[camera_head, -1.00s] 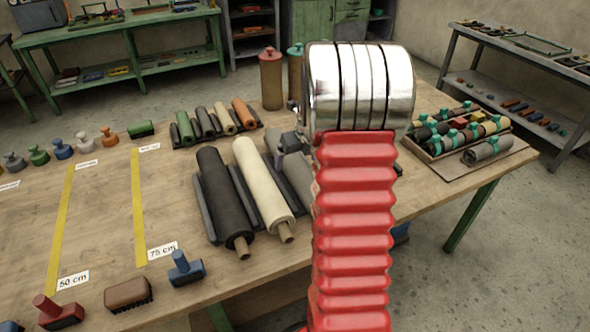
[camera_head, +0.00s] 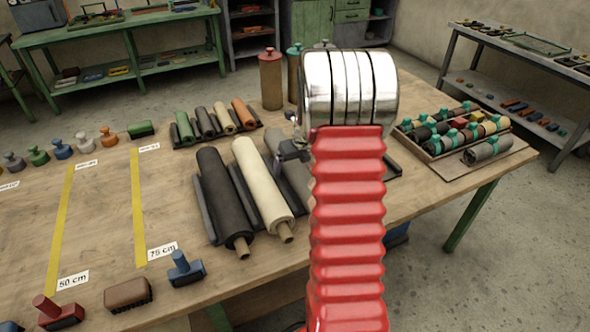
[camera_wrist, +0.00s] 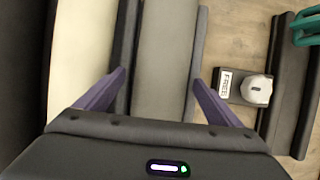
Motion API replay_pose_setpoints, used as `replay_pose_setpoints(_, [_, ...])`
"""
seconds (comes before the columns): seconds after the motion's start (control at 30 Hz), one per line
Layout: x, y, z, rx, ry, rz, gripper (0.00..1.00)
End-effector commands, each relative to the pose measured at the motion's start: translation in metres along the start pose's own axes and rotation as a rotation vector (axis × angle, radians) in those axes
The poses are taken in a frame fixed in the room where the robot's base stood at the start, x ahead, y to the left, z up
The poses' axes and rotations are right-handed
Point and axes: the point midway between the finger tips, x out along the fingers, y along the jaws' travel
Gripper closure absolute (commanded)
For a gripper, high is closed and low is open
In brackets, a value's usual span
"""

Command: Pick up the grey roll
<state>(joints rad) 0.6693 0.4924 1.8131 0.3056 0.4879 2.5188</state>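The grey roll (camera_wrist: 163,60) runs lengthwise through the middle of the wrist view, to the right of the cream roll (camera_wrist: 82,50). In the head view only a strip of the grey roll (camera_head: 273,143) shows; my arm hides most of it. My gripper (camera_wrist: 160,78) is open, with one purple finger on each side of the grey roll in the picture. I cannot tell how high the fingertips are above it or whether they touch it. In the head view the gripper is mostly hidden behind my red arm.
A black roll (camera_head: 222,195) lies left of the cream roll, in dark cradles on the wooden table (camera_head: 110,225).

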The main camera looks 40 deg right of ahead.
Motion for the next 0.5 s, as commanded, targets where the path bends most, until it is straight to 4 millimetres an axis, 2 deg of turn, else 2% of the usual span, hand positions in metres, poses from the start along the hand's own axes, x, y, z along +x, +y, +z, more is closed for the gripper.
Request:
replay_pose_setpoints(0.07, [-0.0001, 0.0001, 0.0001, 0.000, 0.000, 0.000, 0.18])
replay_pose_setpoints(0.5, [-0.0001, 0.0001, 0.0001, 0.000, 0.000, 0.000, 0.49])
